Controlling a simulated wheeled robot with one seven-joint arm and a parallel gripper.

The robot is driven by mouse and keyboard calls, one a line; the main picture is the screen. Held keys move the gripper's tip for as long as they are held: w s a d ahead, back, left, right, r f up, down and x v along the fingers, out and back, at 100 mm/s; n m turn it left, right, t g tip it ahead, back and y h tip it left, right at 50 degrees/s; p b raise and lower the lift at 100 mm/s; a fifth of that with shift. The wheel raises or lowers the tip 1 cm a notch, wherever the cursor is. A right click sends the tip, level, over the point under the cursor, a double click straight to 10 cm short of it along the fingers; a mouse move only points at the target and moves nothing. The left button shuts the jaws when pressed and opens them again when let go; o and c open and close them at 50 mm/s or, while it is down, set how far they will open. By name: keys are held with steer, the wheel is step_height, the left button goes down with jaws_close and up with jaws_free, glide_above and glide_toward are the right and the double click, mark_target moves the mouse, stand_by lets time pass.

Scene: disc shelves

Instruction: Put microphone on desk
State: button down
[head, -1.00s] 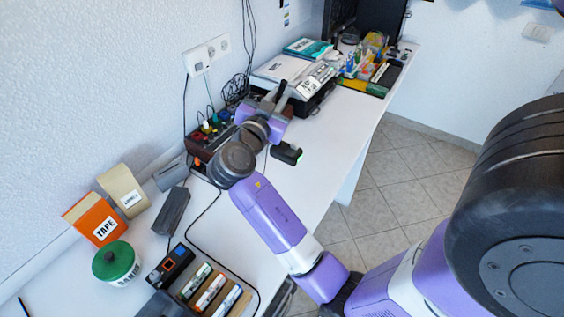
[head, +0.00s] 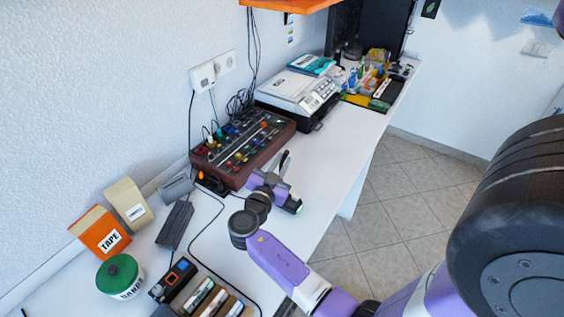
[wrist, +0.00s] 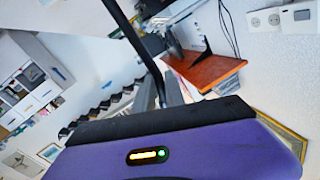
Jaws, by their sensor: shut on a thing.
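My gripper (head: 279,174) is low over the middle of the white desk (head: 325,165), in front of the mixer. It is shut on a slim black rod, which I take for the microphone (head: 286,157). The rod sticks up from the jaws at a tilt. In the wrist view the microphone (wrist: 127,28) runs from the top edge down between the fingers of my gripper (wrist: 160,88). Its lower end is hidden by the gripper body. I cannot tell whether it touches the desk.
A brown mixer (head: 243,150) stands close behind my gripper. A printer (head: 300,92) is farther back. An orange tape box (head: 100,232), a green-lidded jar (head: 120,275) and a marker tray (head: 207,297) sit at the front left. An orange shelf (head: 290,4) hangs above. Bare desk lies right of the mixer.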

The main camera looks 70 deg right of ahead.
steer(key=shift+f, duration=0.25)
steer(key=c, duration=1.4)
jaws_free()
steer(key=shift+r, duration=0.2)
